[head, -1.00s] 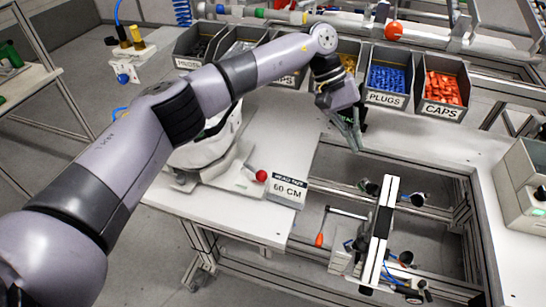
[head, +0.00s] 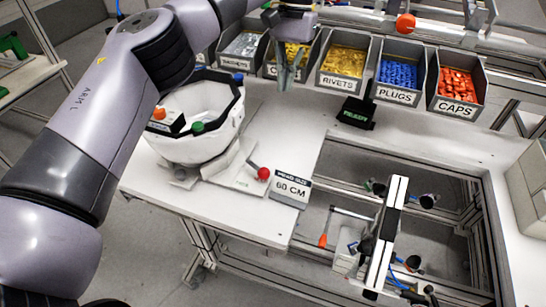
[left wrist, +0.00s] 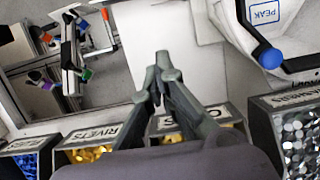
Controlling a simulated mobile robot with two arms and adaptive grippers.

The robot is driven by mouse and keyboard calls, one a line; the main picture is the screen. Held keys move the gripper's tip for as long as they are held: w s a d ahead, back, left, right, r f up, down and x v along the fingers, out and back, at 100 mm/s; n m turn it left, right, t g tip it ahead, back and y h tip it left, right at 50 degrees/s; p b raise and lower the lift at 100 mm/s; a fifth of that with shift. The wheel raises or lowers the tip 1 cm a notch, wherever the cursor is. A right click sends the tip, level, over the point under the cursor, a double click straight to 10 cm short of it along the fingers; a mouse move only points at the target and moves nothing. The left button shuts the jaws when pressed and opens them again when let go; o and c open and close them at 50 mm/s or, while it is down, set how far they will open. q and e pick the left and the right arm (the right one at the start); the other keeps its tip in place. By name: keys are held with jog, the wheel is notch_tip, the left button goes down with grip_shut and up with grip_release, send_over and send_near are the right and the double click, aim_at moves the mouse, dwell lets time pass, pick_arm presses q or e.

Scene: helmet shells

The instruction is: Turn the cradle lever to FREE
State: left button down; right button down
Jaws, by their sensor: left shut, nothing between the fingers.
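The white helmet shell (head: 205,140) sits open side up in its cradle (head: 230,170) on the left of the white table. The cradle lever (head: 263,174) has a red ball knob on a short arm pointing to the lower right; no FREE marking is legible. My left gripper (head: 284,78) is shut and empty, fingers pointing down, in front of the bins and beyond the lever, well apart from it. In the left wrist view its closed fingers (left wrist: 163,72) show, with the helmet shell (left wrist: 290,25) at upper right. My right gripper is not in view.
Bins of rivets (head: 344,62), plugs (head: 399,72) and caps (head: 457,83) line the back. A black block (head: 356,112) lies before the bins. A metal frame with an orange-handled crank (head: 323,240) is at the right.

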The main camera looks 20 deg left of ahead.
aim_at(256, 167)
pick_arm(q)
jog(key=p+x, duration=0.4)
jog(key=x, duration=1.4)
jog(key=shift+r, duration=0.1)
jog(key=s+p, duration=0.2)
jog(key=p, duration=0.1)
jog(key=shift+s+r, duration=0.2)
jog(key=shift+s, duration=0.1)
jog(key=shift+s+a+r+p, duration=0.15)
jog(key=shift+s+p, duration=0.15)
jog(key=shift+s, duration=0.35)
